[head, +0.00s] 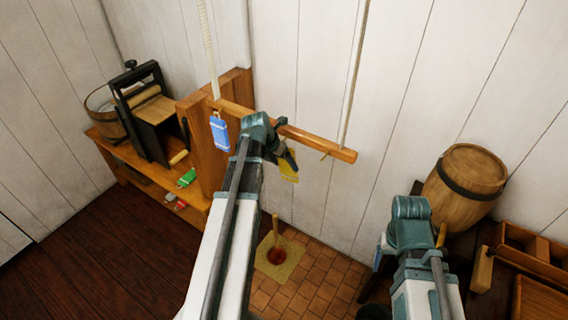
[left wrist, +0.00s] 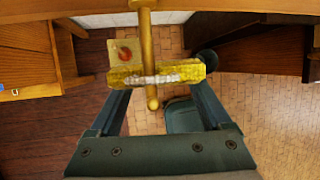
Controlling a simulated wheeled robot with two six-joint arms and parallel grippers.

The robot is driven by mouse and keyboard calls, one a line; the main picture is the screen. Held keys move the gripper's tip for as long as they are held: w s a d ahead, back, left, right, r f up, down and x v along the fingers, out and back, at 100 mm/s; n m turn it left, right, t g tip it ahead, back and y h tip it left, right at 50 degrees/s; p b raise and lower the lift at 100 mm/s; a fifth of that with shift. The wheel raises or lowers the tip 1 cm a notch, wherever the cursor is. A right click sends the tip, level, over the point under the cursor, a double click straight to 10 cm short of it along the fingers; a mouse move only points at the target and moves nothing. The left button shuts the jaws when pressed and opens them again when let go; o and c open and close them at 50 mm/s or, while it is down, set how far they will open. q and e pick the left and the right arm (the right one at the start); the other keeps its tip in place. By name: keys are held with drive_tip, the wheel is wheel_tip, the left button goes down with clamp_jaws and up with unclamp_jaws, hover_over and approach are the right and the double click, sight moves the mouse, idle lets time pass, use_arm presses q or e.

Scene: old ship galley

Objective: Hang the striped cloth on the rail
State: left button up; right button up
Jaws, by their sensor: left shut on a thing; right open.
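The wooden rail (head: 325,145) hangs on two ropes in front of the white wall in the head view. My left gripper (head: 286,158) is at the rail, shut on a yellow cloth (head: 289,174) that shows just below it. In the left wrist view the cloth (left wrist: 130,79) spans between the two fingers, with a pale stripe along it. A wooden bar (left wrist: 147,40) runs under the cloth and comes out on its near side; I cannot tell whether the cloth rests on it. My right gripper (head: 410,228) is open at the lower right, its fingertips mostly hidden.
A blue cloth-like piece (head: 220,134) hangs at the rail's left end. A wooden bench (head: 125,160) with a wringer (head: 152,115) stands at the left. A barrel (head: 466,175) and wooden trays (head: 530,250) are at the right.

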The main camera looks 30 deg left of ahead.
use_arm(q)
drive_tip(key=o, duration=1.2)
drive_tip(key=shift+r, duration=0.1)
drive_tip(key=p+v, duration=1.2)
drive_tip(key=v, duration=0.1)
drive_tip(key=shift+r+p, duration=0.3)
drive_tip(key=shift+s+a+f, duration=0.1)
drive_tip(key=b+x, duration=0.8)
drive_tip(key=x, duration=0.1)
drive_tip(key=shift+f+b, duration=0.15)
drive_tip(key=shift+b, duration=0.25)
